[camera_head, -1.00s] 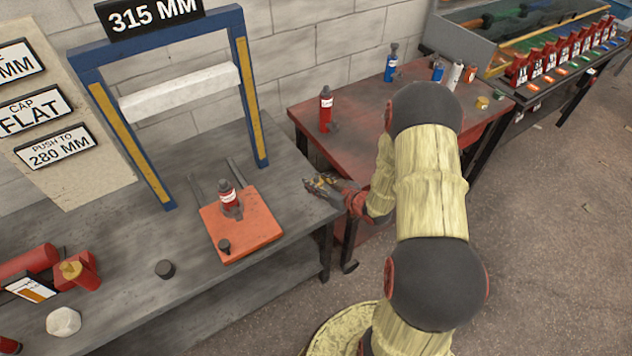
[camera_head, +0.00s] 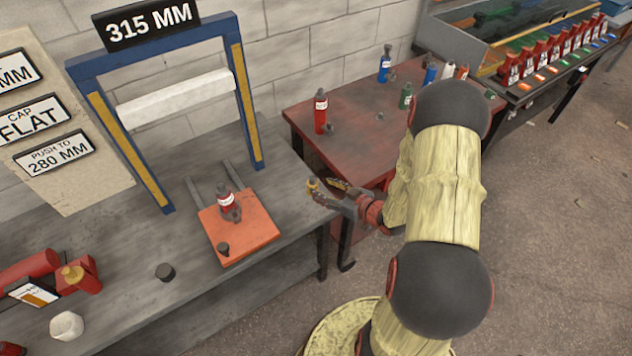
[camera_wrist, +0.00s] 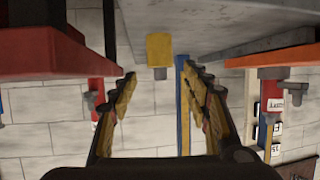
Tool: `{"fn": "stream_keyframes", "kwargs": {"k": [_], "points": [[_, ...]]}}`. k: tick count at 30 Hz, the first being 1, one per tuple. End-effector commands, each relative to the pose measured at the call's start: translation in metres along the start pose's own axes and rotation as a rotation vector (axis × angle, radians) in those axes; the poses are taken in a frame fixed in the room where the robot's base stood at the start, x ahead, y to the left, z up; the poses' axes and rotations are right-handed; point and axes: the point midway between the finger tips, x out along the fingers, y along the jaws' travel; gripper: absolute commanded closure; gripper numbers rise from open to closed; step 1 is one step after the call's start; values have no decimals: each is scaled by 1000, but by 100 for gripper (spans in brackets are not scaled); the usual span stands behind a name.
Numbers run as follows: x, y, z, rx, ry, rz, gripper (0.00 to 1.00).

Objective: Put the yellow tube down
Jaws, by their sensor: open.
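The yellow tube (camera_head: 313,187) is small and stands at the right end of the grey bench (camera_head: 290,180), near its edge. In the wrist view, which looks upside down, the yellow tube (camera_wrist: 160,48) meets the grey bench top (camera_wrist: 215,22), with a short grey stub on its free end. My gripper (camera_head: 329,191) is open at the bench's right end, its fingers pointing left towards the tube. In the wrist view, the tube shows beyond and between the spread fingertips (camera_wrist: 160,72), with a gap on each side.
An orange plate (camera_head: 255,240) on the bench carries a red bottle (camera_head: 227,200) and a dark knob. A blue frame (camera_head: 245,95) stands behind it. A red table (camera_head: 350,140) to the right holds another red bottle (camera_head: 320,112) and several more items.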

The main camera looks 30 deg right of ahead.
Motion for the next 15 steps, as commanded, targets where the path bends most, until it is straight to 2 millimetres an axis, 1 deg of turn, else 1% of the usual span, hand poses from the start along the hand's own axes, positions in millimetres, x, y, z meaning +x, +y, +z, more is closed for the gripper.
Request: {"fn": "stream_keyframes", "kwargs": {"k": [1,3,6,11,14,15], "points": [[-12,2,-2,3,0,5,52],[-24,1,-2,3,1,4,52],[-36,1,-1,3,0,3,52],[-46,1,-1,-2,-1,3,52],[-45,6,-8,-28,-29,17,52],[-43,11,-16,-51,-51,33,52]]}}
